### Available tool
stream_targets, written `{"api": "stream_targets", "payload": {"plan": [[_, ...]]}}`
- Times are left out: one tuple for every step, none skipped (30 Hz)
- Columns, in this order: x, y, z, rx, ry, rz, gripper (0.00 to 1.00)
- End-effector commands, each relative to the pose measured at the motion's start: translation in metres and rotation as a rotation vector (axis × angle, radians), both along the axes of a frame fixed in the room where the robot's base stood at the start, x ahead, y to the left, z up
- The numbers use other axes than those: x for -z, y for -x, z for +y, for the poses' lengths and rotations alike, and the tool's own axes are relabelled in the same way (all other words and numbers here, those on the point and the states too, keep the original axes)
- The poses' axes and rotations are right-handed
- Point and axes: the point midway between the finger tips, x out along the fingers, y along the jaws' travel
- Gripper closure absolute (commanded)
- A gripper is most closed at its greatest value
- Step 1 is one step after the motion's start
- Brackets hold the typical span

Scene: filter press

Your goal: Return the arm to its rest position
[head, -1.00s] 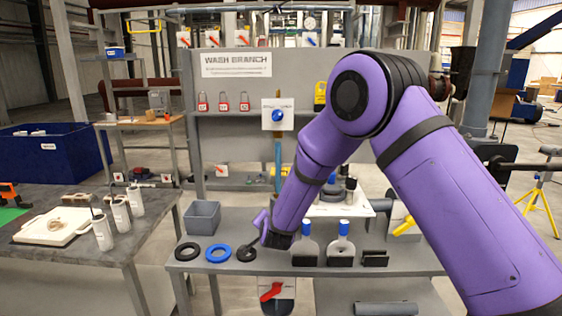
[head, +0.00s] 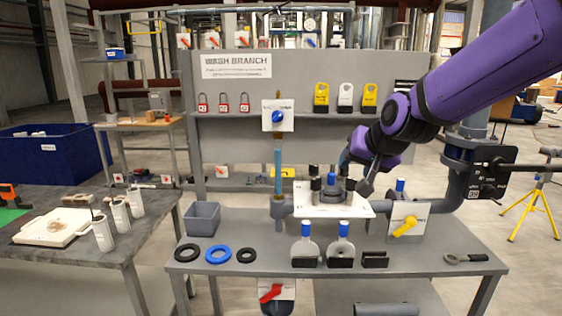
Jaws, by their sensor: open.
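My purple arm (head: 480,70) reaches in from the upper right. My gripper (head: 357,172) is at its lower left end, over the right part of the white tray (head: 320,211) on the workbench. Its fingers are spread and hold nothing that I can see. The fingertips are dark and small against the background, so their exact gap to the dark parts on the tray cannot be told.
The grey bench (head: 270,225) carries a black ring (head: 187,253), a blue ring (head: 217,254), a second black ring (head: 246,255), a grey bin (head: 202,219) and two blue-topped plates in holders. A pipe with a yellow-handled valve (head: 405,226) stands right.

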Motion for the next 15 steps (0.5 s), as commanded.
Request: {"api": "stream_targets", "payload": {"plan": [[-0.009,0.016,-0.012,-0.006,0.018,0.006,0.47],[-0.013,0.025,-0.018,-0.012,0.031,0.014,0.47],[-0.017,0.038,-0.026,-0.019,0.048,0.026,0.47],[-0.021,0.047,-0.032,-0.024,0.06,0.033,0.47],[-0.023,0.057,-0.039,-0.029,0.074,0.041,0.47],[-0.026,0.07,-0.046,-0.035,0.091,0.054,0.47],[-0.029,0.08,-0.052,-0.04,0.103,0.062,0.47],[-0.03,0.09,-0.058,-0.044,0.117,0.071,0.47],[-0.033,0.104,-0.065,-0.049,0.135,0.083,0.47],[-0.034,0.114,-0.071,-0.053,0.147,0.092,0.47],[-0.035,0.124,-0.076,-0.056,0.16,0.102,0.47],[-0.036,0.138,-0.083,-0.061,0.177,0.115,0.47],[-0.037,0.149,-0.088,-0.064,0.189,0.125,0.47],[-0.037,0.159,-0.093,-0.066,0.202,0.135,0.47],[-0.037,0.173,-0.099,-0.07,0.219,0.149,0.47]]}}
